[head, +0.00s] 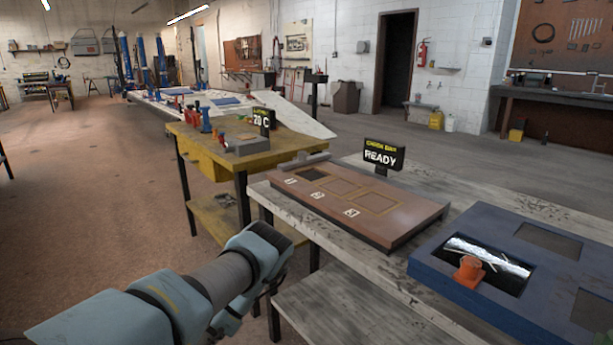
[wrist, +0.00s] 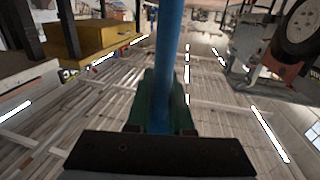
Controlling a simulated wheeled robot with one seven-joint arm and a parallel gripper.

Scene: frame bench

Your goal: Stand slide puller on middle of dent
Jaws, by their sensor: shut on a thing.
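My gripper (wrist: 161,112) is shut on a blue rod (wrist: 167,50) in the wrist view. The rod runs up out of the picture between the green jaws; I see only part of it and cannot tell for sure that it is the slide puller. In the head view my arm reaches in from the lower left and hides the jaws and the rod. I cannot make out a dent for certain. A blue panel (head: 440,245) at the right has an opening with crumpled silver material (head: 487,257) and an orange piece (head: 468,270) at its edge.
A brown board (head: 400,232) with numbered square recesses lies on the near bench, beside a READY sign (head: 383,157). A yellow bench (head: 211,150) behind holds red and blue tools and a second sign (head: 263,120). Open floor (head: 80,220) lies to the left.

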